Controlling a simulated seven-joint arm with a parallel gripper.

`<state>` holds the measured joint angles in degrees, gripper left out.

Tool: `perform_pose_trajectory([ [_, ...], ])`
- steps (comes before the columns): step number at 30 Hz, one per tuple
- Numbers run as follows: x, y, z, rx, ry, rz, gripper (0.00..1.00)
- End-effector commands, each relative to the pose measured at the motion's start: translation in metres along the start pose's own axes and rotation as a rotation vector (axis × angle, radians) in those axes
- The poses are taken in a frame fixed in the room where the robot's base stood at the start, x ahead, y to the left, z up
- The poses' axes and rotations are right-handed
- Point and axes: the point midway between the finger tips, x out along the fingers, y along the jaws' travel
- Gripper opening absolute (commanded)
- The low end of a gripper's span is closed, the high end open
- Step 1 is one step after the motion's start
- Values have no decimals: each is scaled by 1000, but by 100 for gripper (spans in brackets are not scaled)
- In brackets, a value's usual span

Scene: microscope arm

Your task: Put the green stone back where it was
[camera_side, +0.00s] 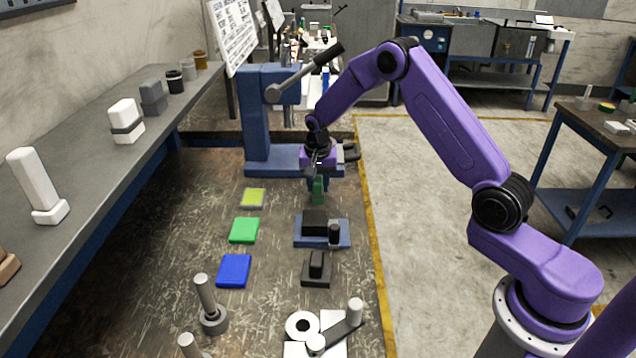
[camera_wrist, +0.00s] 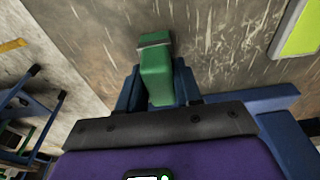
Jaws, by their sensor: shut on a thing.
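The green stone (camera_side: 318,191) is a small upright block under my gripper (camera_side: 318,178), near the right side of the bench and just in front of the blue press. The wrist view shows the stone (camera_wrist: 156,75) as a green block with a grey band near its far end, between the two blue fingers of my gripper (camera_wrist: 157,88). The fingers are shut on it. I cannot tell whether its lower end touches the bench top.
A blue press (camera_side: 257,115) with a lever stands behind. Left are yellow-green (camera_side: 253,198), green (camera_side: 244,230) and blue (camera_side: 234,271) pads. In front stand a black block on a blue base (camera_side: 343,242) and a dark holder (camera_side: 316,269). The bench (camera_side: 170,260) is bare at left.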

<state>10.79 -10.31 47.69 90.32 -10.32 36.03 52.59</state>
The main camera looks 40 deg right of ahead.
Motion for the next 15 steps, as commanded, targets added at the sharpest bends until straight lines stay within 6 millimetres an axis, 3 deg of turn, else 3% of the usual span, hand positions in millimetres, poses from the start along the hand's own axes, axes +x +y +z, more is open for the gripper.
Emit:
perform_pose_trajectory([
  [3, 3, 0, 1, -1, 0, 0, 6],
  [4, 3, 0, 1, -1, -1, 1, 38],
  [6, 3, 0, 1, -1, 0, 1, 60],
  [15, 2, 0, 0, -1, 0, 0, 60],
])
